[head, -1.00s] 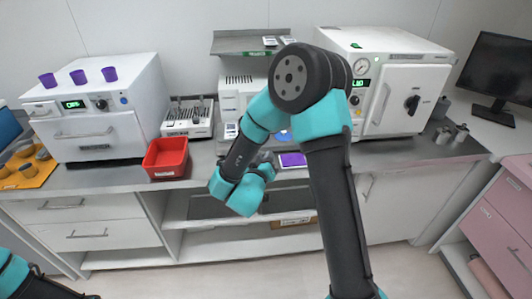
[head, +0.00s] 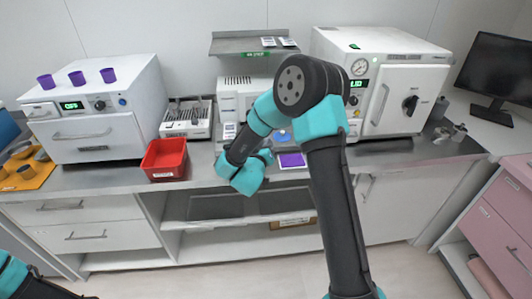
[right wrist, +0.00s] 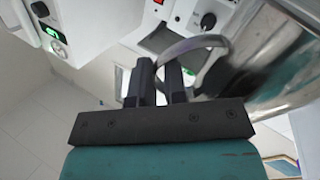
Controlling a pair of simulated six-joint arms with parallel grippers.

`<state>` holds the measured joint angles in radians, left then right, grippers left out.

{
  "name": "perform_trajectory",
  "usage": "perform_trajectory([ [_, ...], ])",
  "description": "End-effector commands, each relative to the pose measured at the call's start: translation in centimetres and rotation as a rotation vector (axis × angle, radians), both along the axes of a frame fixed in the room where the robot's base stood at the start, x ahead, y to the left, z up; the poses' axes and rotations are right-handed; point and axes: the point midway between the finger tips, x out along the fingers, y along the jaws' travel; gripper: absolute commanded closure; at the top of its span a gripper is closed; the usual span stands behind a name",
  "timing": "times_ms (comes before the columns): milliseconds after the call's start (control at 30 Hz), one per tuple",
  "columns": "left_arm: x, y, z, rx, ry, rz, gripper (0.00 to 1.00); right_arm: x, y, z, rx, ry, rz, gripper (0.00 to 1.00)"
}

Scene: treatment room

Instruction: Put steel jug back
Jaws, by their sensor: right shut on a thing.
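In the right wrist view, a shiny steel jug (right wrist: 275,60) fills the upper right, with its curved handle (right wrist: 190,45) reaching left. My right gripper (right wrist: 160,80) is shut on the handle. In the head view, the right gripper is at the counter's front edge, right of the red bin; its fingers and the jug are mostly hidden behind my own wrist. Only a link of my left arm shows at the lower left of the head view; its gripper is out of frame.
A red bin (head: 165,174) stands left of my right wrist. A purple pad (head: 292,160) lies on the counter to the right. A white steriliser (head: 410,90) stands behind right. Small steel vessels (head: 458,131) sit at the counter's right. An orange tray (head: 35,178) lies far left.

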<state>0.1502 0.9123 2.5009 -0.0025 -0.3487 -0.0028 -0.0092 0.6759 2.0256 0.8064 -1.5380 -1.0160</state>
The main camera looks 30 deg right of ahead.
Motion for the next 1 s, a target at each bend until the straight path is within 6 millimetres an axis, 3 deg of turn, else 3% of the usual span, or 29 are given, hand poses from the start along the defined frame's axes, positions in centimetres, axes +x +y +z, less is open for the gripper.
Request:
perform_trajectory([
  [200, 0.0, 0.0, 0.0, 0.0, 0.0, 0.0, 0.57, -0.1, 0.0, -2.8, -0.001, 0.005, 0.001, 1.0],
  [667, 0.0, 0.0, 0.0, 0.0, 0.0, 0.0, 0.57, -0.1, 0.1, -3.3, -0.001, 0.002, 0.001, 1.0],
  [700, 0.0, 0.0, 0.0, 0.0, 0.0, 0.0, 0.57, -0.1, 0.1, -3.3, 0.0, 0.003, 0.001, 0.84],
  [933, 0.0, 0.0, 0.0, 0.0, 0.0, 0.0, 0.57, -0.1, 0.1, -3.3, 0.0, 0.003, 0.001, 0.62],
  [1000, 0.0, 0.0, 0.0, 0.0, 0.0, 0.0, 0.57, -0.1, 0.1, -3.3, 0.0, 0.003, 0.001, 0.61],
])
